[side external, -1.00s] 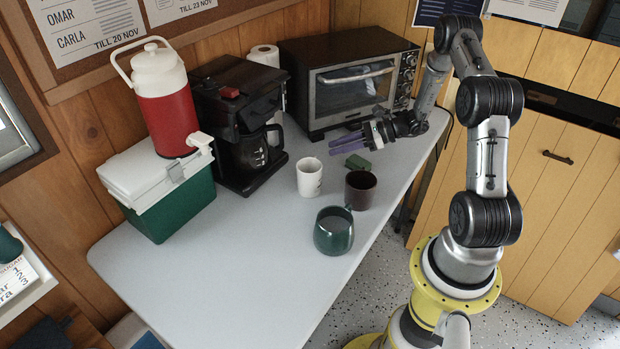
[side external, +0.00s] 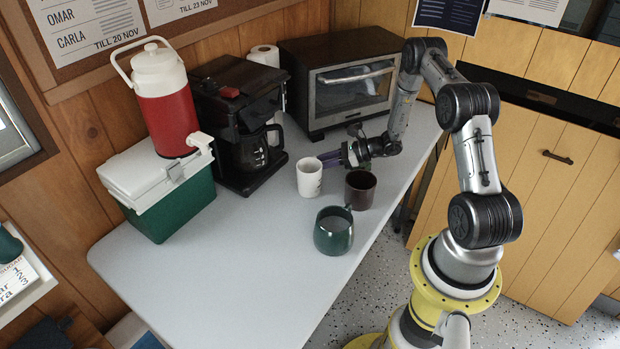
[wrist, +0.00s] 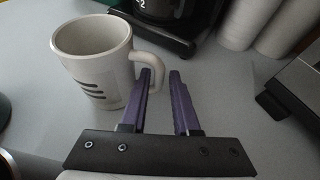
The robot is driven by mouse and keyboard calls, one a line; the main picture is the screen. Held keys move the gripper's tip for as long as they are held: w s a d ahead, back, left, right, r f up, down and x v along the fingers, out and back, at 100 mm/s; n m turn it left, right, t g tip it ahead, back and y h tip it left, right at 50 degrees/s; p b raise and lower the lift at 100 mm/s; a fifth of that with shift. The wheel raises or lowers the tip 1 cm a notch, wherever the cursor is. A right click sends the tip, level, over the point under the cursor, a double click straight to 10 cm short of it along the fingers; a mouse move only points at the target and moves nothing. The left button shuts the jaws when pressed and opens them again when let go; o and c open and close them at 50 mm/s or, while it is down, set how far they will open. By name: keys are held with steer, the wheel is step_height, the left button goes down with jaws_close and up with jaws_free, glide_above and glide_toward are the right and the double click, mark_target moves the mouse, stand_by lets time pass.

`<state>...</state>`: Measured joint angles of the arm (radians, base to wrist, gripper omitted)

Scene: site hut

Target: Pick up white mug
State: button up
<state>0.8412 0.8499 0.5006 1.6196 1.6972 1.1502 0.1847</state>
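The white mug (side external: 309,180) stands upright on the table, between the coffee maker and a dark brown mug. In the wrist view the white mug (wrist: 92,62) is at the upper left, with dark stripes on its side and its handle pointing right. My gripper (side external: 323,159) is low over the table, just behind and right of the white mug. In the wrist view my gripper (wrist: 160,75) has its purple fingers apart. The left fingertip overlaps the mug's handle; I cannot tell whether they touch.
The brown mug (side external: 360,190) and a green mug (side external: 334,231) stand in front. The coffee maker (side external: 240,120) is left, the toaster oven (side external: 345,85) behind. A red jug (side external: 165,110) sits on a green cooler (side external: 175,208). The front left of the table (side external: 230,280) is clear.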

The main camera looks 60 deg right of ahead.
mark_target(306, 166)
steer(key=shift+x, duration=1.8)
jaws_close()
